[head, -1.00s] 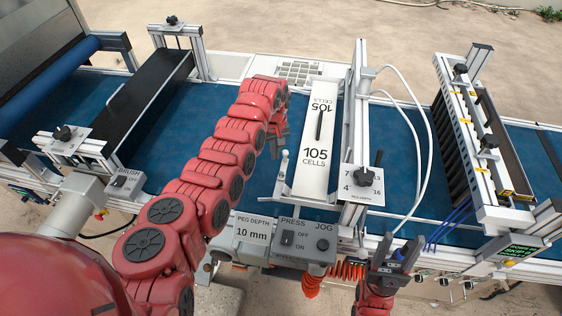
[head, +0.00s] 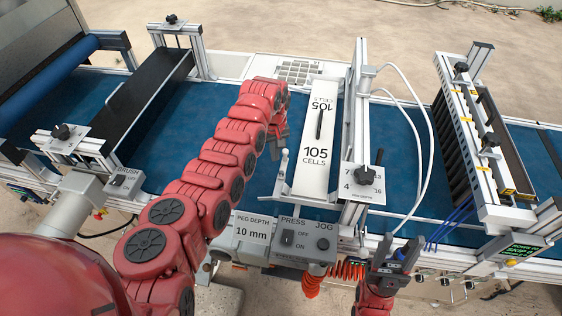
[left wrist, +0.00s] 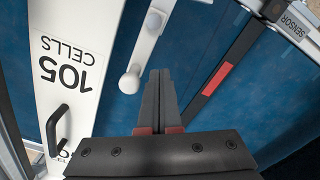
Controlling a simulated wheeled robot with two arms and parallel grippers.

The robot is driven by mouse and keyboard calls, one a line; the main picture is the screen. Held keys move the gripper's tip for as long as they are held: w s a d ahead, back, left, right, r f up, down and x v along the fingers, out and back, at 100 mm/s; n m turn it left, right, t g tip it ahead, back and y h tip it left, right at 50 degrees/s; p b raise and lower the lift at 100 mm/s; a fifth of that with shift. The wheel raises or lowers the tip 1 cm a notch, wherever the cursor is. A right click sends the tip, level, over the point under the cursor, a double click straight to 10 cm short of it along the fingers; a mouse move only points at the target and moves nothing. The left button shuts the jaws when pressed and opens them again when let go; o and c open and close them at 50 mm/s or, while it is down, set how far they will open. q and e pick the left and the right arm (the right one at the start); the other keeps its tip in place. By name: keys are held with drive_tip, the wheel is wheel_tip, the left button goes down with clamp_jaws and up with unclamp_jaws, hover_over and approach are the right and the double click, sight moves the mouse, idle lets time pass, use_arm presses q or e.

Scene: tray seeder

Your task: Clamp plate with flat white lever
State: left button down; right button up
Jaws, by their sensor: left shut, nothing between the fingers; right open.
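The white plate (head: 317,165), marked 105 CELLS with a black handle, lies in the press frame over the blue belt. It shows on the left of the left wrist view (left wrist: 80,30). The flat white lever (left wrist: 142,42), with round white knobs, stands along the plate's edge; in the head view it is a small white piece (head: 282,167) left of the plate. My left gripper (left wrist: 160,75) is shut and empty, its tips just right of the lever's lower knob, with a small apparent gap. Its fingertips are hard to see in the head view. My right gripper (head: 398,248) is open and empty at the front.
A grey control box (head: 305,240) with PRESS and JOG switches stands in front of the plate. A dial panel (head: 362,192) with a black knob is right of it. White hoses (head: 425,130) arch over the belt. A bar with a red mark (left wrist: 217,78) lies right of my left fingers.

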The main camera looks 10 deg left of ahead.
use_arm(q)
drive_tip(key=shift+f, duration=0.5)
drive_tip(key=shift+b, duration=0.3)
